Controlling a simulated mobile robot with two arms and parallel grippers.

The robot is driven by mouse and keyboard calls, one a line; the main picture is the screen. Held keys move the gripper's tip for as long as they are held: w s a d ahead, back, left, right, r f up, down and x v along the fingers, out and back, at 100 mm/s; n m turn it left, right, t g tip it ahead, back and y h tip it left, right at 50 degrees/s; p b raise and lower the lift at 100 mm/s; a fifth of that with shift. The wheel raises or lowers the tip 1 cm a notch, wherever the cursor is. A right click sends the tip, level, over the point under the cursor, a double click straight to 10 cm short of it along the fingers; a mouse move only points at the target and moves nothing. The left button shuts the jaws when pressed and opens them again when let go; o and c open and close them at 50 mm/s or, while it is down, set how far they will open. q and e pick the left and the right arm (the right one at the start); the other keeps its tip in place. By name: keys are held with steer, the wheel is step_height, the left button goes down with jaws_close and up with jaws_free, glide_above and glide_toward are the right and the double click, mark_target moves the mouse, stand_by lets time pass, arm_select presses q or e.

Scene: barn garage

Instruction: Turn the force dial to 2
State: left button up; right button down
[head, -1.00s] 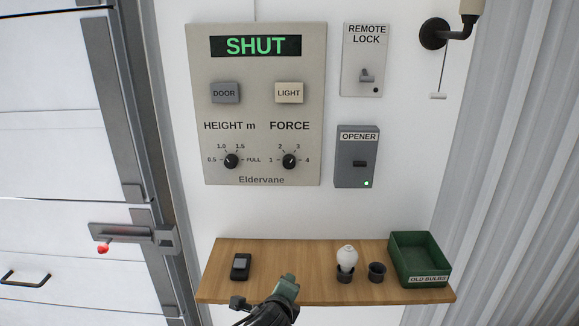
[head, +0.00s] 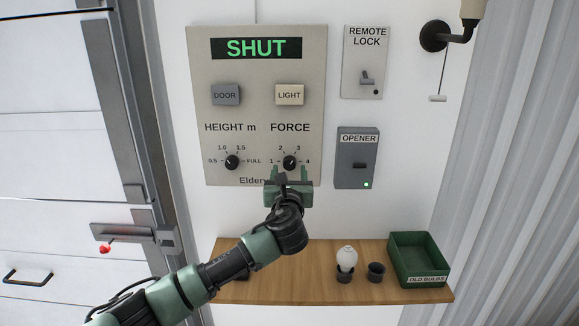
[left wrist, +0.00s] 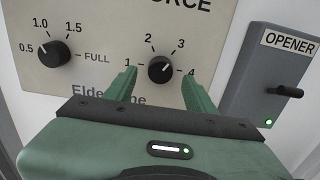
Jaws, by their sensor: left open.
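The force dial (head: 289,162) is a black round knob on the beige control panel (head: 200,120), with marks 1 to 4 around it. Its pale pointer mark leans to the upper right, toward 3, in the left wrist view (left wrist: 160,70). My left gripper (head: 289,172) is open in front of the panel, just below the dial. In the left wrist view its two green fingers (left wrist: 159,78) stand on either side of the knob, with nothing gripped. Whether they touch it I cannot tell. My right gripper is not in view.
The height dial (head: 232,162) is left of the force dial, and the opener box (head: 357,165) is to the right. Below is a wooden shelf (head: 310,292) with a bulb (head: 347,259), a dark cup (head: 376,271) and a green bin (head: 418,263).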

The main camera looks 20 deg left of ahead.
mark_target(290, 163)
arm_select(q)
steer(key=shift+x, duration=1.25)
jaws_close()
steer(key=shift+f+n, duration=0.1)
steer(key=shift+n, duration=0.3)
steer(key=shift+d+n, duration=0.1)
steer(key=shift+n, duration=0.2)
steer(key=n+b, duration=0.1)
steer(key=n, duration=0.4)
steer(key=n+b, duration=0.1)
steer(key=n, duration=0.4)
steer(key=shift+n+b, duration=0.3)
